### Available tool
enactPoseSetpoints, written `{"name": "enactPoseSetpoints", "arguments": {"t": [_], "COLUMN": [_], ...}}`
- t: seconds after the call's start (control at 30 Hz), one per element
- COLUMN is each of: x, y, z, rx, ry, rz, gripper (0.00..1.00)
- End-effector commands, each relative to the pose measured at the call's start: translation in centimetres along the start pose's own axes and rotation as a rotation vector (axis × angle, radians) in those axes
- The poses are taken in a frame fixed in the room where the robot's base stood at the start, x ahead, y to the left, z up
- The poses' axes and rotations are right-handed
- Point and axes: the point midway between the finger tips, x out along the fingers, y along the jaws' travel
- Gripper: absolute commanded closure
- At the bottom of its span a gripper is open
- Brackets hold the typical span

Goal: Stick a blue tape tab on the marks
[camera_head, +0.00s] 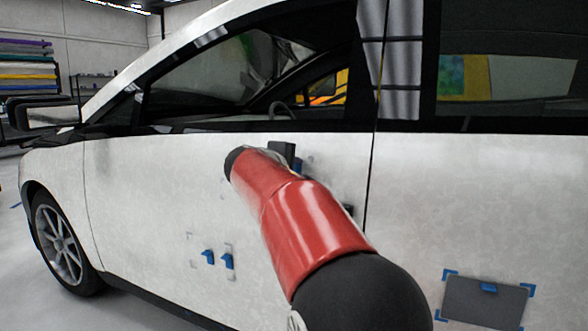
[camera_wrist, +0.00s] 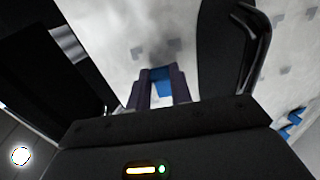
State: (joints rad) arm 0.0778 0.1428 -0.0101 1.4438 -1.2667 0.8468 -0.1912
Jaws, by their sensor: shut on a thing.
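In the wrist view, my gripper (camera_wrist: 162,78) has its two dark fingers shut on a blue tape tab (camera_wrist: 162,86). The fingers point at the white door panel (camera_wrist: 105,25), where small grey marks (camera_wrist: 175,45) show around and beyond the fingertips. I cannot tell if the tab touches the panel. In the head view, my red arm reaches across the white front door (camera_head: 130,200) and hides most of the gripper. Two blue tabs (camera_head: 208,257) (camera_head: 227,261) stick on the lower door among faint grey corner marks (camera_head: 191,237). Blue pieces (camera_wrist: 290,125) also show at right in the wrist view.
A grey rectangular panel (camera_head: 485,302) with blue corner pieces sits on the rear door. The side mirror (camera_head: 48,116) juts out at left. A rack of coloured rolls (camera_head: 27,68) stands far left. A dark curved part (camera_wrist: 258,45) shows right of the fingers.

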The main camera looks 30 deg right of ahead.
Motion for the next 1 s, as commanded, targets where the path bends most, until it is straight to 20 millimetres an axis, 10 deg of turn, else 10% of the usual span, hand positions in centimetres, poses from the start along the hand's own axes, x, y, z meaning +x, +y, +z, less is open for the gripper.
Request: {"name": "enactPoseSetpoints", "arguments": {"t": [1.0], "x": [1.2], "y": [0.0], "z": [0.0], "rx": [0.0], "ry": [-0.001], "rz": [0.0], "gripper": [1.0]}}
